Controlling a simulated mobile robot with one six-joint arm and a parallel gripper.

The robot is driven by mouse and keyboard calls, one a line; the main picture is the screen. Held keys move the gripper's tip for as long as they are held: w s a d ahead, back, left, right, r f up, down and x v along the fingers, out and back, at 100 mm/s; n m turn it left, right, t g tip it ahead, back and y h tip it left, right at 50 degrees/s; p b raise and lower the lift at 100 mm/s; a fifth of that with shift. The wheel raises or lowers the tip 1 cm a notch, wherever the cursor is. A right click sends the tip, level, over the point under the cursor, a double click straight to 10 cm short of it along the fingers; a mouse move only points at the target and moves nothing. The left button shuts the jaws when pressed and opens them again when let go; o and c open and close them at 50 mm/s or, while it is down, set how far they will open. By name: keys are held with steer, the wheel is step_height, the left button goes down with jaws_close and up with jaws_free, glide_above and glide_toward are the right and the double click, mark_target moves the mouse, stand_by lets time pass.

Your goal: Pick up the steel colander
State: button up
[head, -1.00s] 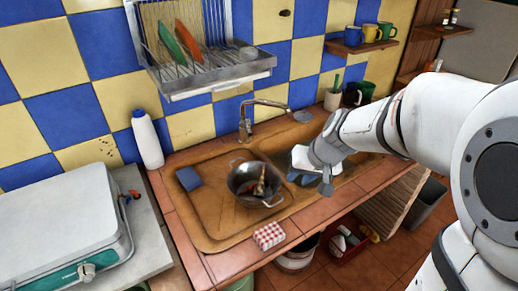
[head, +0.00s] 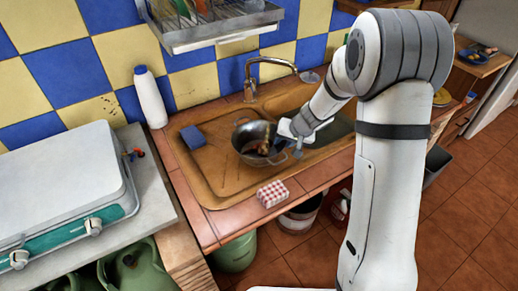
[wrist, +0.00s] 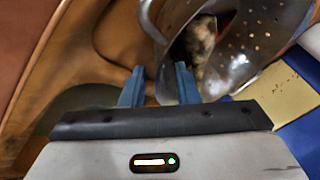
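The steel colander (head: 243,134) sits upright in the brown sink basin, with something brownish inside it. In the wrist view, its perforated wall (wrist: 255,50) and looped handle (wrist: 147,18) fill the upper right. My gripper (head: 284,143) is at the colander's right side, close to the rim. In the wrist view, my gripper (wrist: 160,72) has its two blue-grey fingers apart, with a gap between them. The right finger overlaps the colander's edge in the picture. I cannot tell whether the rim lies between the fingers or whether they touch it.
A blue sponge (head: 192,137) lies left of the colander. The faucet (head: 262,68) stands behind it. A red-checked box (head: 272,193) sits on the front tiled edge. A white bottle (head: 150,97) stands at back left, near a camping stove (head: 60,185). A dish rack (head: 215,25) hangs above.

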steer(key=shift+x, duration=1.1)
jaws_close()
steer(key=shift+r, duration=0.1)
